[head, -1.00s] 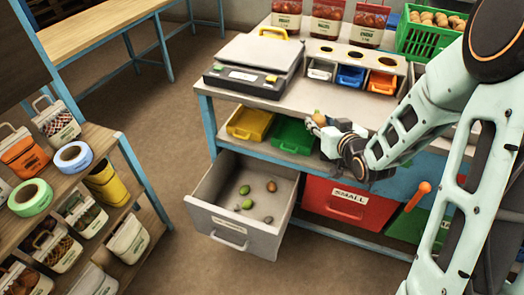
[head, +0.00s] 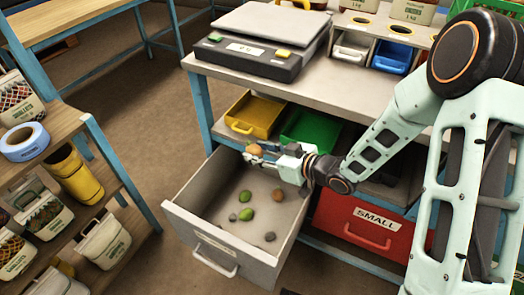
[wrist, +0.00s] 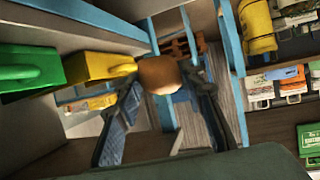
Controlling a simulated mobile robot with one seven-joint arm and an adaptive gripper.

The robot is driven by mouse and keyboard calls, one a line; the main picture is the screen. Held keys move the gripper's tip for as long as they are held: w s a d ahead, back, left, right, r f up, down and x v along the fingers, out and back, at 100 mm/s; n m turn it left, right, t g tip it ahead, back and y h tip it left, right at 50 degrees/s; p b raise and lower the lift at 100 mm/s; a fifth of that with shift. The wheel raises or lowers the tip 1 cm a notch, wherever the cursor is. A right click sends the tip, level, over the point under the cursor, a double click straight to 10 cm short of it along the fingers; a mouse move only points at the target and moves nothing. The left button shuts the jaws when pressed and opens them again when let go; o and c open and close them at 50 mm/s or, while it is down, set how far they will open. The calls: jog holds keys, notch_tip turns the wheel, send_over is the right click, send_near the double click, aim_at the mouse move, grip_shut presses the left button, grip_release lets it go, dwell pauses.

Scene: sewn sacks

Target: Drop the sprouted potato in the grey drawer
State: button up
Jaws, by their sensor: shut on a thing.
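My gripper (head: 262,157) is shut on a round brownish-orange potato (head: 254,149). In the wrist view the potato (wrist: 159,74) sits between the two dark fingertips. Any sprouts on it are too small to make out. The grey drawer (head: 195,217) is pulled out and open below the bench. The gripper and potato are above the drawer's back part, apart from its floor. Several green, brown and grey lumps lie on the drawer floor.
A yellow bin (head: 252,115) and a green bin (head: 308,130) sit on the shelf just behind the gripper. A red drawer (head: 366,229) marked SMALL is to the right. A blue-framed shelf (head: 105,165) with bags stands at the left.

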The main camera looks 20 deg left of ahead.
notch_tip(320, 180, down, 6)
jog(key=b, duration=0.4)
jog(key=shift+r, duration=0.2)
jog(key=o, duration=1.2)
jog(key=shift+o, duration=0.2)
jog(key=shift+d, duration=0.1)
jog(key=v, duration=1.2)
